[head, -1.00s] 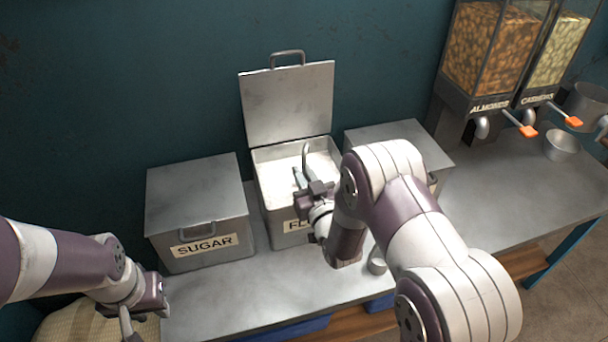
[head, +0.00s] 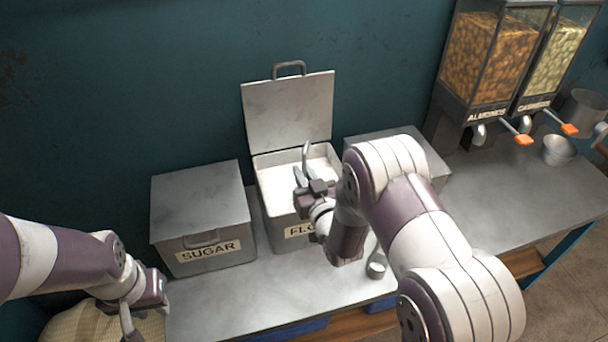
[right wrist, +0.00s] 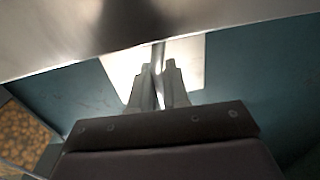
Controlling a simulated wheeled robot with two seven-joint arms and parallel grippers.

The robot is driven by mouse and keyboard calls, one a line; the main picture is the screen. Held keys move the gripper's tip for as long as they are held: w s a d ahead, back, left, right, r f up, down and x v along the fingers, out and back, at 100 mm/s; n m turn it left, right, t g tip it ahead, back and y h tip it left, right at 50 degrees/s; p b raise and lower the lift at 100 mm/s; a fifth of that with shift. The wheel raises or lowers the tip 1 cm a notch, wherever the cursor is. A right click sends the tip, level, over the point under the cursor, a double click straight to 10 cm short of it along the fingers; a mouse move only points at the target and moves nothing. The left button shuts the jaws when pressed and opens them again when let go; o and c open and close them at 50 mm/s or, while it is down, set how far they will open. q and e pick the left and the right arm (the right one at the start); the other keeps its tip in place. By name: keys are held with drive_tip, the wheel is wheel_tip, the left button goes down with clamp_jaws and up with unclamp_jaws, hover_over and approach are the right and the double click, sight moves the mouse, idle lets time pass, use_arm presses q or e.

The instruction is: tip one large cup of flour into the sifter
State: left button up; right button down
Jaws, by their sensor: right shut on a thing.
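The flour bin (head: 285,232) stands at the back of the counter with its lid (head: 288,112) up and white flour (head: 277,182) inside. My right gripper (head: 303,178) is over the bin's opening, shut on the upright metal handle (head: 307,153) of what looks like the cup. The right wrist view shows its fingers (right wrist: 156,88) closed on this handle, with a broad metal surface (right wrist: 60,30) above. I cannot tell if the cup holds flour. My left gripper (head: 128,318) is low at the left, away from the bins; its jaw opening is unclear. I see no sifter.
A closed sugar bin (head: 200,205) stands left of the flour bin, and another closed bin (head: 428,148) right. A small metal cup (head: 376,266) is on the counter beside my right arm.

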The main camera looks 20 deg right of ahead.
sight(305, 151)
wheel_tip(305, 151, up, 12)
drive_tip(key=p, duration=0.8)
drive_tip(key=shift+w+f, duration=0.1)
drive_tip(key=shift+f, duration=0.1)
